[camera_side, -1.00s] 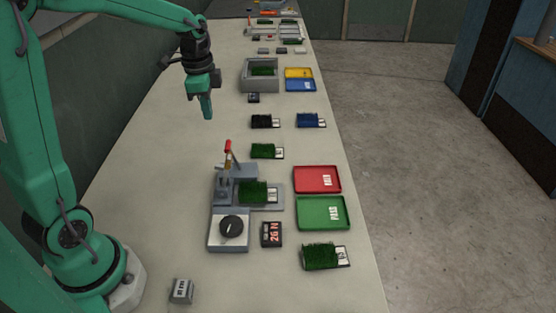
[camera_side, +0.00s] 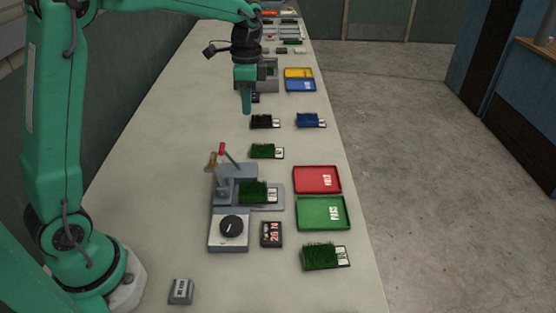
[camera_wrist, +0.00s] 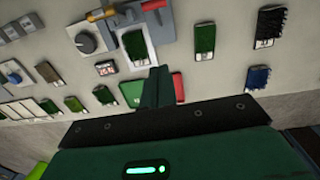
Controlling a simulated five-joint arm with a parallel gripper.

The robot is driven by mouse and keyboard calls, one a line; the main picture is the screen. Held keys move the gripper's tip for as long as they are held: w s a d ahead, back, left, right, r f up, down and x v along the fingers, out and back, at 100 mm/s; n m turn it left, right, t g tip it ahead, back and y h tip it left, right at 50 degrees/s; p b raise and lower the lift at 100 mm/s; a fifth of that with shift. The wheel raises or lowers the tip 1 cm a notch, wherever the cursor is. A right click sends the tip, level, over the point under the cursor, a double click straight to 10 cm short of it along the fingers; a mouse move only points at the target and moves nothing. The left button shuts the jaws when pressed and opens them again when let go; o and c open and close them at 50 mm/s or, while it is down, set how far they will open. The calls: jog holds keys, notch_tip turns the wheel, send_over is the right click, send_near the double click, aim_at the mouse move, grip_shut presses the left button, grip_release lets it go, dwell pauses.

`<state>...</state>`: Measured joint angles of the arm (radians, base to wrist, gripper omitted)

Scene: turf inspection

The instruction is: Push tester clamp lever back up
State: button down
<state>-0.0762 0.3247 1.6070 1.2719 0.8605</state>
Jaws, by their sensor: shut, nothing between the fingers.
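The grey tester (camera_side: 237,170) stands on the bench, with a green turf sample (camera_side: 257,192) on its plate. A clamp lever with a red grip (camera_side: 222,149) rises from its back, tilted to the left. A second, orange-brown handle (camera_side: 210,162) stands just left of it. In the wrist view the red grip (camera_wrist: 155,5) and orange handle (camera_wrist: 101,14) lie apart at the top edge, partly cropped. My gripper (camera_side: 247,110) is shut and empty, pointing down above the bench beyond the tester. Its closed fingers (camera_wrist: 158,85) are apart from both handles.
A dial (camera_side: 232,226) and a force display (camera_side: 271,234) are at the tester's front. Red (camera_side: 318,179) and green (camera_side: 323,212) trays stand to its right. Loose turf samples, including a green one (camera_side: 265,151), lie beyond it. The bench left of the tester is clear.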

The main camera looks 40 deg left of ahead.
jog(key=shift+w+d, duration=0.1)
jog(key=shift+d, duration=0.05)
jog(key=shift+f, duration=0.1)
send_over(231, 159)
jog(key=shift+w+d+f, duration=0.1)
jog(key=shift+w+f, duration=0.1)
jog(key=shift+f, duration=2.4)
jog(key=shift+w+f, duration=0.15)
jog(key=shift+f, duration=2.4)
